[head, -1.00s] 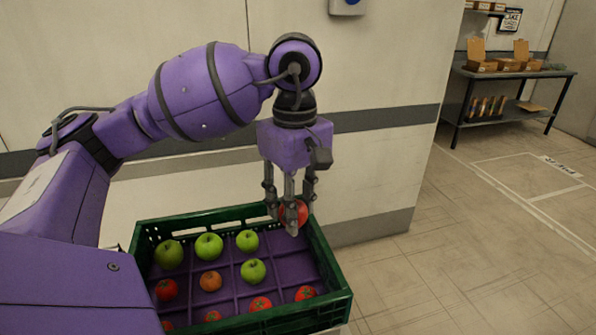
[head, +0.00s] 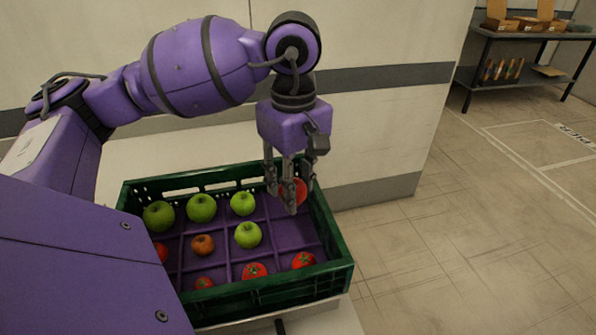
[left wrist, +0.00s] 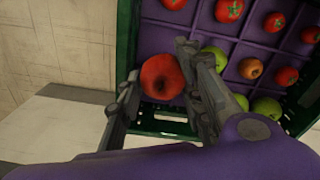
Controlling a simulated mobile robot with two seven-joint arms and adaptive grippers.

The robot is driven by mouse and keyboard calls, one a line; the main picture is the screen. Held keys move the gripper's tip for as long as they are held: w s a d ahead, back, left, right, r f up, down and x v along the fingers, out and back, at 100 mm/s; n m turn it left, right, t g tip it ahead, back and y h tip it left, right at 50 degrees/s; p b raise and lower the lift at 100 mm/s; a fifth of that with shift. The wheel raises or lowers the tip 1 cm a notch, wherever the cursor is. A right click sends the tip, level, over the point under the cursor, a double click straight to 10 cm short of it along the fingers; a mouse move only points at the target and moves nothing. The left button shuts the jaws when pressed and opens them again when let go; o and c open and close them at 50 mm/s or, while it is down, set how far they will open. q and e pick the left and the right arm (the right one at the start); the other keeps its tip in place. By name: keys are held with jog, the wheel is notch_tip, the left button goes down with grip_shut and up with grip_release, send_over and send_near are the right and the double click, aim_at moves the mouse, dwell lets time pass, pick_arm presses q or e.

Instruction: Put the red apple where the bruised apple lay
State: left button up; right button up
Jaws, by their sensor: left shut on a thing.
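My left gripper (head: 290,203) points down and is shut on the red apple (head: 295,191), at the back right of the green crate (head: 343,268). In the left wrist view the red apple (left wrist: 162,76) sits between the fingers, over or in the corner compartment; I cannot tell whether it touches the floor. A brownish apple (head: 203,245) lies in a middle compartment among the others, and it also shows in the left wrist view (left wrist: 250,68). My right gripper is not in view.
Several green apples (head: 202,208) fill the back and middle of the crate. Red tomatoes (head: 254,271) lie along the front. Compartments at the right (head: 291,235) are bare. A wall (head: 380,120) stands close behind. A shelf with boxes (head: 500,60) is far right.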

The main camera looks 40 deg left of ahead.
pick_arm(q)
notch_tip(320, 180, down, 8)
jog(key=b, duration=0.4)
jog(key=shift+r, duration=0.2)
jog(key=shift+f, duration=0.3)
jog(key=shift+f+b, duration=0.35)
jog(key=shift+b, duration=0.15)
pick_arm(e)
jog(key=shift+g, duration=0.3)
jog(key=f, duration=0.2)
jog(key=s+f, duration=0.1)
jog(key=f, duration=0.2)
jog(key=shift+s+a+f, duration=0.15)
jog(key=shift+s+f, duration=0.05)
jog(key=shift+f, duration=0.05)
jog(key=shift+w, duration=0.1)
pick_arm(q)
jog(key=o, duration=1.2)
jog(key=shift+o, duration=0.2)
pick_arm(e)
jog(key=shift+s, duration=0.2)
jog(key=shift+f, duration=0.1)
pick_arm(q)
jog(key=shift+r, duration=0.1)
